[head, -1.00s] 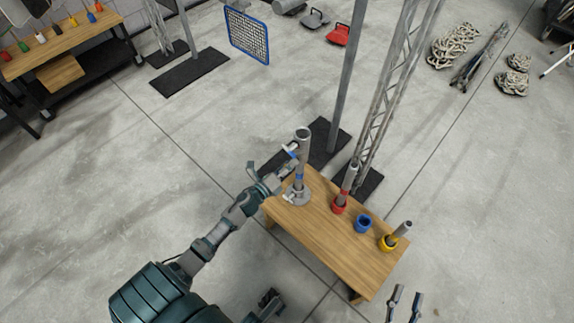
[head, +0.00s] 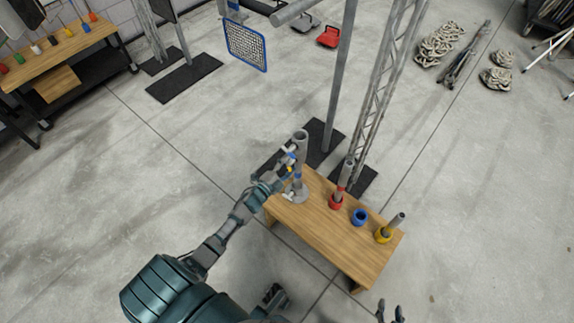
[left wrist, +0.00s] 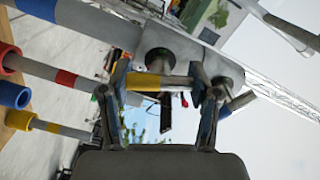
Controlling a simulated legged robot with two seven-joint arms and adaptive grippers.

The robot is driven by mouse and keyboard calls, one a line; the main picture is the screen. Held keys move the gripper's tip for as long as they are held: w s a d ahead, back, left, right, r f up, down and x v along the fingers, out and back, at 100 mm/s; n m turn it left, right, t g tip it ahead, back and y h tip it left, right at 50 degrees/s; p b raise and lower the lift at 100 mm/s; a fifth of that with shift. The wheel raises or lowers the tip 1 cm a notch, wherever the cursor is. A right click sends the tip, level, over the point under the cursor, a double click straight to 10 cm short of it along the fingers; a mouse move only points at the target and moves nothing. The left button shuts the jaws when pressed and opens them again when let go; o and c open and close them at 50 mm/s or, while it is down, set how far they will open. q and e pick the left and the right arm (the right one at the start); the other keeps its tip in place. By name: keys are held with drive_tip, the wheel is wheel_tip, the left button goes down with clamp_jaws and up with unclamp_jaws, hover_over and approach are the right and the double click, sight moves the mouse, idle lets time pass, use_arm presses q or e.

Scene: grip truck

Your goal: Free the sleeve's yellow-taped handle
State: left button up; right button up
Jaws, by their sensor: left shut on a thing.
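The sleeve (head: 301,138) is a grey upright tube on a post with a round foot, at the far left corner of the wooden table. My left gripper (head: 290,166) is at its side, below the top. In the left wrist view, the yellow-taped handle (left wrist: 147,82) is a short grey bar with a yellow band, lying between the two fingers of my left gripper (left wrist: 166,84). It sticks out beside the grey tube. The fingers are shut on it; the exact contact is hard to see. My right gripper (head: 390,313) is at the bottom edge, fingers apart and empty, partly cut off.
On the table (head: 335,247) stand a red cup (head: 336,202) with a grey tube, a blue cup (head: 360,217), and a yellow cup (head: 383,236) with a tilted tube. A grey pole (head: 341,85) and a lattice truss (head: 380,95) rise behind. The table's front is clear.

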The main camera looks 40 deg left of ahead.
use_arm(q)
drive_tip(key=n+p, duration=0.2)
drive_tip(key=n, duration=0.4)
drive_tip(key=shift+f+n, duration=0.1)
drive_tip(key=shift+n, duration=0.3)
drive_tip(key=shift+f+n+p, duration=0.1)
drive_tip(key=shift+n+p, duration=0.4)
drive_tip(key=shift+n, duration=0.7)
use_arm(e)
drive_tip(key=s+d+f+g+h, duration=0.1)
drive_tip(key=s+d+g, duration=0.1)
drive_tip(key=s, duration=0.3)
drive_tip(key=s+d+f+g, duration=0.1)
drive_tip(key=s+f+g, duration=0.1)
drive_tip(key=s+g, duration=0.2)
drive_tip(key=shift+s+d+g+h, duration=0.4)
drive_tip(key=shift+s, duration=0.55)
use_arm(q)
drive_tip(key=shift+s, duration=0.1)
use_arm(e)
drive_tip(key=shift+f, duration=0.1)
use_arm(q)
drive_tip(key=o, duration=1.2)
drive_tip(key=s, duration=0.7)
drive_tip(key=s+a, duration=0.1)
drive_tip(key=s, duration=0.3)
drive_tip(key=shift+s, duration=0.35)
